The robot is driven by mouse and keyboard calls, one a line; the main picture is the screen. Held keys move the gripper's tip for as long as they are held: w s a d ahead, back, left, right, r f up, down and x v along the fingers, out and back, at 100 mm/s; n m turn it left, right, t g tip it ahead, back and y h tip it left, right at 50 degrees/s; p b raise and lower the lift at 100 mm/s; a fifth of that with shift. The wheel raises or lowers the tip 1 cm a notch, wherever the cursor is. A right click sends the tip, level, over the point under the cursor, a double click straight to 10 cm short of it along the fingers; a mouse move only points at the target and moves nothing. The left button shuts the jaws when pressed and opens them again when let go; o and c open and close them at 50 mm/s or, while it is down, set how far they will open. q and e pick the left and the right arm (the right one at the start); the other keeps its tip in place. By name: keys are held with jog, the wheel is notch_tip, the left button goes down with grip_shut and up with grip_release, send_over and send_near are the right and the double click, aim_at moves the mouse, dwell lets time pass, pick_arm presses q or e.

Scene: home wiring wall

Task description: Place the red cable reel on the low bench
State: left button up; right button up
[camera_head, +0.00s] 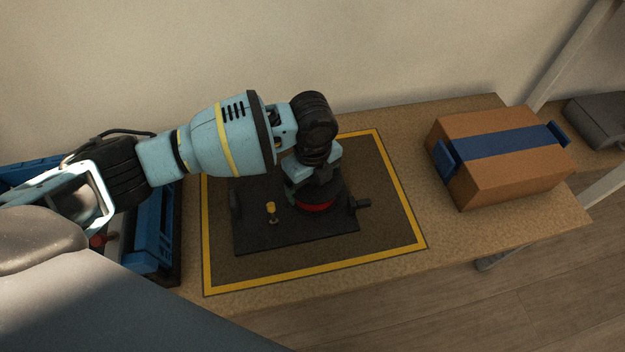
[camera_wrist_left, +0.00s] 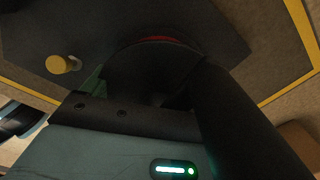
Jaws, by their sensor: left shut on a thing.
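The red cable reel (camera_head: 317,206) shows as a red band under a dark disc, low over a black base plate (camera_head: 297,238) on the low bench (camera_head: 455,230). My left arm reaches in from the left, and its gripper (camera_head: 314,184) points down, shut on the reel. The wrist and gripper hide most of the reel and the fingertips. In the left wrist view the reel (camera_wrist_left: 150,39) is a thin red arc behind a dark rounded shape. Whether the reel touches the plate cannot be told. My right gripper is not in view.
A yellow border (camera_head: 407,203) frames a dark mat around the plate. A yellow-topped peg (camera_head: 271,209) stands on the plate. A cardboard box with a blue band (camera_head: 500,150) stands on the right, a blue crate (camera_head: 152,240) on the left. Bare bench lies before the box.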

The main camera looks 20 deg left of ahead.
pick_arm(q)
jog(key=o, duration=1.2)
jog(key=shift+c, duration=0.2)
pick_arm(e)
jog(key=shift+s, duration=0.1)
pick_arm(q)
notch_tip(320, 180, up, 12)
jog(key=p, duration=0.4)
jog(key=shift+f, duration=0.25)
jog(key=shift+r+p, duration=0.35)
jog(key=shift+r, duration=0.1)
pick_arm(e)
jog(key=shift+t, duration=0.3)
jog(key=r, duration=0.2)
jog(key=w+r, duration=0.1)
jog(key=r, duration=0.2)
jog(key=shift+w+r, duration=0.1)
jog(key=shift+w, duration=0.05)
pick_arm(q)
jog(key=shift+d, duration=0.1)
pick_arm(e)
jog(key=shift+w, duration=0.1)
